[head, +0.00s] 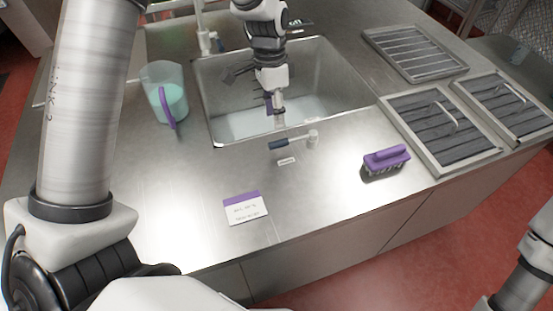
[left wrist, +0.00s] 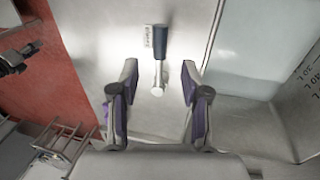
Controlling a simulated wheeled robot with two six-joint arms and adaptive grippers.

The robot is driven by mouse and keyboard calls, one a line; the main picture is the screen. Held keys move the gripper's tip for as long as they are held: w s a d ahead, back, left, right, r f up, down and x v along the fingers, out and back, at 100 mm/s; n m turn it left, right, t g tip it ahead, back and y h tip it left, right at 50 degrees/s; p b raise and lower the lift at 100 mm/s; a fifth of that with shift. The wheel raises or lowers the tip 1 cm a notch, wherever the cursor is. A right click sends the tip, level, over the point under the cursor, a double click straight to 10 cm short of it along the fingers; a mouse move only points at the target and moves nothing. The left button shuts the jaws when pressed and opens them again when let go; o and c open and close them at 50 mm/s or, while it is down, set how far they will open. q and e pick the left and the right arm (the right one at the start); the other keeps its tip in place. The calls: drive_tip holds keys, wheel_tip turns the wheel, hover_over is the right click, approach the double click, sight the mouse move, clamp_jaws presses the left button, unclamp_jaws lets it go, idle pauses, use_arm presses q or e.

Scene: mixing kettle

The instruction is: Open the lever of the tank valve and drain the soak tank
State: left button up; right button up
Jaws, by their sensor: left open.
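The valve lever has a dark blue handle (head: 278,144) on a pale metal stem (head: 313,137) at the front rim of the soak tank (head: 345,75). The tank holds pale, clear liquid (head: 250,124). My left gripper (head: 275,112) points down over the tank's front part, behind the lever in the head view, and is open and empty. In the left wrist view, the blue handle (left wrist: 160,42) lies beyond the fingertips, and the pale stem (left wrist: 158,85) shows between the two fingers (left wrist: 160,68). I see no contact. My right gripper is not in view.
A jug of teal liquid (head: 171,98) with a purple handle stands left of the tank. A purple brush (head: 386,159) and a purple-edged card (head: 245,208) lie on the steel counter. Slatted grates (head: 440,130) are at the right. A faucet (head: 205,38) stands behind the tank.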

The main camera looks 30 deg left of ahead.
sight(278, 141)
use_arm(q)
drive_tip(key=f, duration=0.2)
drive_tip(key=d+f, duration=0.1)
drive_tip(key=f, duration=0.4)
drive_tip(key=shift+s+d+f+p, duration=0.2)
drive_tip(key=shift+s+f+p, duration=0.1)
drive_tip(key=shift+s+p, duration=0.05)
clamp_jaws()
